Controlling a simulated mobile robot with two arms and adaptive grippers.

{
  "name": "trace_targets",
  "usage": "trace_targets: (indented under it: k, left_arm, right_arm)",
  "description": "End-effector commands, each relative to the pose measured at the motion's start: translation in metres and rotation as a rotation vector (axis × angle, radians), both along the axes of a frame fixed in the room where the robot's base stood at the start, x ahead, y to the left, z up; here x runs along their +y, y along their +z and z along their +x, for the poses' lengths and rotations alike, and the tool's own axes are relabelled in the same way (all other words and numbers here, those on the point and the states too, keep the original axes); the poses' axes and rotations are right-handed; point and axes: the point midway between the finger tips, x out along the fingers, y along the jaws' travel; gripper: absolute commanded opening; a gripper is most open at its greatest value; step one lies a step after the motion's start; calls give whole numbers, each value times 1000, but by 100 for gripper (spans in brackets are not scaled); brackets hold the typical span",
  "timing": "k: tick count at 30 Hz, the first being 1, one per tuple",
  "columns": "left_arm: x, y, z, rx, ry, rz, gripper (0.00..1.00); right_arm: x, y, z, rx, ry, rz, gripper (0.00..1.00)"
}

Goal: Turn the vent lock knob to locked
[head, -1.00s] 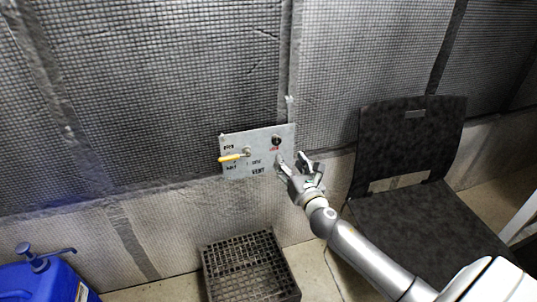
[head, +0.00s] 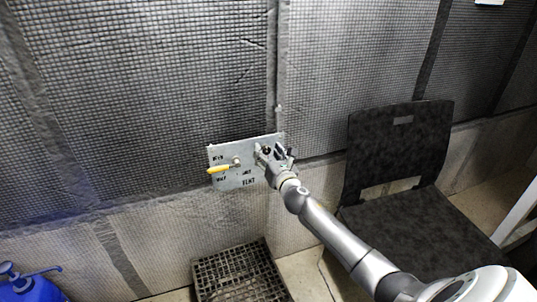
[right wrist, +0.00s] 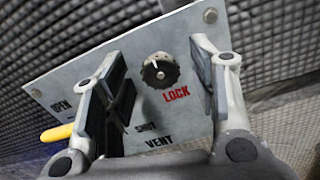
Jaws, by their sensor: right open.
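The vent lock knob (right wrist: 160,71) is a round black knob with a notched rim and a pale pointer mark, on a grey metal panel (right wrist: 60,82) beside red LOCK lettering. The panel also shows in the head view (head: 228,182), fixed to the wall. My right gripper (head: 270,152) is at the panel's upper right and covers most of the knob there. In the right wrist view my right gripper (right wrist: 165,85) is open, with one finger on each side of the knob and visible gaps between. I cannot tell whether it touches the panel. My left gripper is not in view.
A yellow-handled lever (head: 220,169) sticks out at the panel's left, by OPEN and SHUT labels. A black chair (head: 400,160) stands at the right. A black crate (head: 240,275) is on the floor below, and a blue container (head: 30,288) at lower left.

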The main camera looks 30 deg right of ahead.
Motion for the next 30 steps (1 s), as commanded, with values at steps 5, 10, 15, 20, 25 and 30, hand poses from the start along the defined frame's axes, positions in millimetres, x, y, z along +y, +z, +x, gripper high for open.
trace_targets:
  k: [5, 10, 15, 20, 25, 30]
  left_arm:
    - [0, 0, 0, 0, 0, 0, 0]
    - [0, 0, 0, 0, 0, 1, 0]
    - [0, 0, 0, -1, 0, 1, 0]
    - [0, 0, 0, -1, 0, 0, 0]
    - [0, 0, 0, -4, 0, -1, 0]
    - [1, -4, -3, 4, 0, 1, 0]
  right_arm:
    - [0, 0, 0, 0, 0, 1, 45]
    - [0, 0, 0, 0, 0, 1, 23]
    - [0, 0, 0, 0, 0, 1, 7]
    - [0, 0, 0, -3, -1, 15, 7]
    - [0, 0, 0, -16, -1, 68, 7]
    - [0, -1, -1, -40, -2, 174, 7]
